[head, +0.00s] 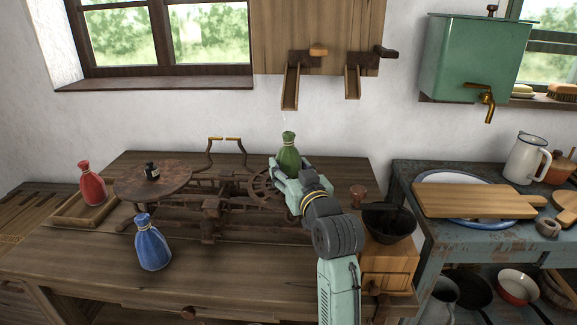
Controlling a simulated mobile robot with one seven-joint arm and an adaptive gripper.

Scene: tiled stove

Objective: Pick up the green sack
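The green sack (289,153) is upright near the back of the wooden table in the head view, below the left wooden spout. My gripper (289,172) is at the sack, with pale green finger parts showing on both sides of its lower half. The sack's base is hidden behind the gripper and wrist. I cannot tell whether the fingers press on the sack, or what is under it.
A rusty balance scale (212,205) stands left of my gripper, with a small dark weight (151,171) on its left pan. A red sack (91,184) and a blue sack (152,245) stand further left. A coffee grinder (388,262) is close right of my arm.

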